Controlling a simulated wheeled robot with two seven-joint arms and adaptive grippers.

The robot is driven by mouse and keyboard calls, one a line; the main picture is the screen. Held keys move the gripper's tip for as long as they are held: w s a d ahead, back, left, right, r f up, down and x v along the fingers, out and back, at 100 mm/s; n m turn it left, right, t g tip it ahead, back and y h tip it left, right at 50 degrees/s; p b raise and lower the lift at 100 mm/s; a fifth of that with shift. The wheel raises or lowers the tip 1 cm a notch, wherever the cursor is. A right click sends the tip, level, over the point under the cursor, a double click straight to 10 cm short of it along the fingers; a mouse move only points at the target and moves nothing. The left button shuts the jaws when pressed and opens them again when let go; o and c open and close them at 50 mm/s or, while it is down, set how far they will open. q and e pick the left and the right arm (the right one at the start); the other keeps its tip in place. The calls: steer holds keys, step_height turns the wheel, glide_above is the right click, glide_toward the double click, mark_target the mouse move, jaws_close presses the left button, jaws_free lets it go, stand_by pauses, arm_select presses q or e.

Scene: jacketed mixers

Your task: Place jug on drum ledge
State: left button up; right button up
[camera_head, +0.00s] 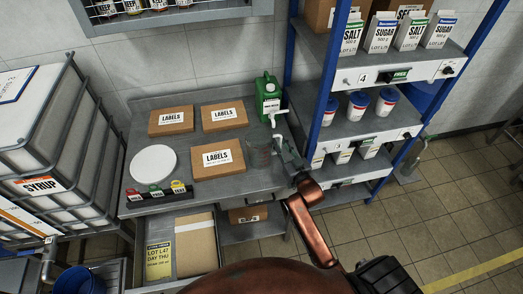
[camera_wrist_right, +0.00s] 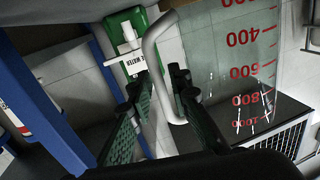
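The jug is a clear measuring jug (camera_head: 258,152) with red marks and a pale handle. It is at the right side of the steel table, beside the front labels box. In the right wrist view the jug (camera_wrist_right: 238,60) fills the upper right, and its pale handle (camera_wrist_right: 153,60) runs between my fingertips. My right gripper (camera_head: 277,143) is at the handle. In the wrist view its two fingers (camera_wrist_right: 160,82) stand on either side of the handle, with a small gap showing. My left gripper is not in view. I cannot make out a drum ledge for certain.
A green water container (camera_head: 268,98) with a white tap stands behind the jug. Labels boxes (camera_head: 218,159) and a white disc (camera_head: 152,163) lie on the table (camera_head: 195,188). A blue-post shelf (camera_head: 360,128) stands close on the right. A caged syrup tank (camera_head: 45,150) is at left.

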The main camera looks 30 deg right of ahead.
steer(key=c, duration=0.4)
jaws_close()
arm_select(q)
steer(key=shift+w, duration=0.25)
